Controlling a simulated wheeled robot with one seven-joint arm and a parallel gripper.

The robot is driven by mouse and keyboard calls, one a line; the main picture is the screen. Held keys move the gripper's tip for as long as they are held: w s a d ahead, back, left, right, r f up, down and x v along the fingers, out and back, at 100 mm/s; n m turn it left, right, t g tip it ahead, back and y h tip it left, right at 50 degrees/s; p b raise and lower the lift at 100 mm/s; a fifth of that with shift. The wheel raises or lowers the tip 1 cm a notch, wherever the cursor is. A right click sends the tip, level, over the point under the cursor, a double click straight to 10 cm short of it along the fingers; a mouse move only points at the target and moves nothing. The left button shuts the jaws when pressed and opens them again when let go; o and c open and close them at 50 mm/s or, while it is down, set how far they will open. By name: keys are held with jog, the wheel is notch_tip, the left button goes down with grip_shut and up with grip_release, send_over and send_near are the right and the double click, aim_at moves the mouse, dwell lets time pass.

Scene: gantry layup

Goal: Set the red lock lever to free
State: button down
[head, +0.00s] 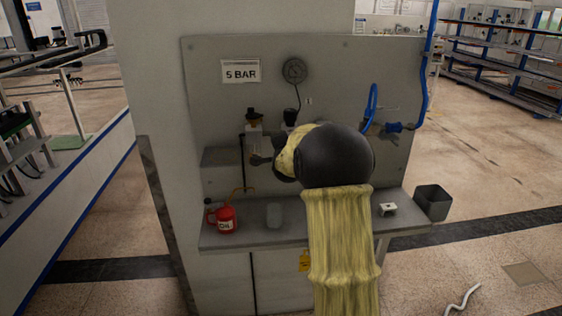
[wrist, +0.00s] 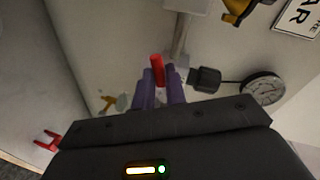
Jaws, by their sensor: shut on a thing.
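The red lock lever (wrist: 157,68) shows in the wrist view as a short red bar. My gripper (wrist: 160,85) has its purple fingers on either side of it and is shut on it. The lever's end sticks out past the fingertips, and its base is hidden. In the head view my dark wrist and yellow-sleeved arm cover the lever and the fingers, in front of the grey panel (head: 350,70). I cannot tell from these frames which marked position the lever is in.
The panel carries a 5 BAR sign (head: 240,71), a round gauge (head: 294,70) and a blue hose (head: 371,105). On the shelf (head: 255,238) below stand a red oil can (head: 224,219), a grey cup (head: 273,215) and a small white part (head: 388,209). A dark bin (head: 433,203) is at the right.

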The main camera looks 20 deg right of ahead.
jog(key=shift+w+r+m+y+b, duration=0.1)
jog(key=shift+r+m+y+b, duration=0.2)
jog(key=shift+r+m+b, duration=0.6)
jog(key=shift+f, duration=0.25)
jog(key=c, duration=1.4)
grip_release()
jog(key=shift+f, duration=0.15)
jog(key=shift+c, duration=0.2)
jog(key=shift+f, duration=0.1)
jog(key=shift+a+b, duration=0.1)
jog(key=shift+b, duration=0.2)
jog(key=b+v, duration=0.4)
jog(key=v, duration=1.3)
